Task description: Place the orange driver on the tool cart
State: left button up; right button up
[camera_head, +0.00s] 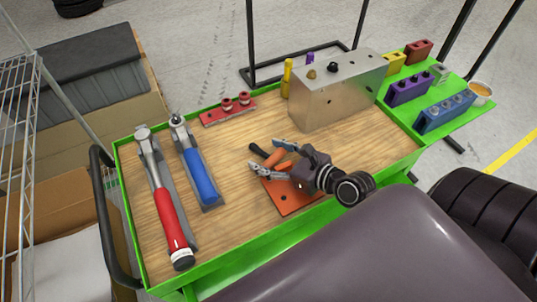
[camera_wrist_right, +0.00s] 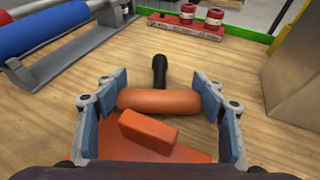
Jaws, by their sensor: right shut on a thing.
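The orange driver (camera_head: 273,158) is over the wooden top of the green tool cart (camera_head: 232,222), near its front middle. In the right wrist view the driver (camera_wrist_right: 158,99) has a rounded orange handle lying crosswise and a black end pointing away. My right gripper (camera_head: 265,155) reaches in from the lower right, its blue-grey fingers shut on the handle's two ends. An orange block (camera_wrist_right: 147,133) stands just nearer than the handle, above an orange plate (camera_head: 290,198). I cannot tell whether the driver touches the surface. My left gripper is not in view.
A red-handled tool (camera_head: 170,215) and a blue-handled tool (camera_head: 200,178) lie to the left in grey holders. A red rack (camera_head: 227,112) stands behind, and a metal box (camera_head: 330,97) at the back right. A green side shelf (camera_head: 445,115) holds coloured blocks. Bare wood lies between.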

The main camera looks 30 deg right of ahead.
jog(key=shift+f, duration=0.1)
jog(key=o, duration=1.2)
jog(key=shift+s, duration=0.1)
jog(key=b+v, duration=0.2)
jog(key=v, duration=0.8)
jog(key=shift+s+d, duration=0.15)
jog(key=shift+s, duration=0.2)
jog(key=shift+s+d+r, duration=0.15)
jog(key=shift+s+r, duration=0.3)
jog(key=shift+r, duration=0.05)
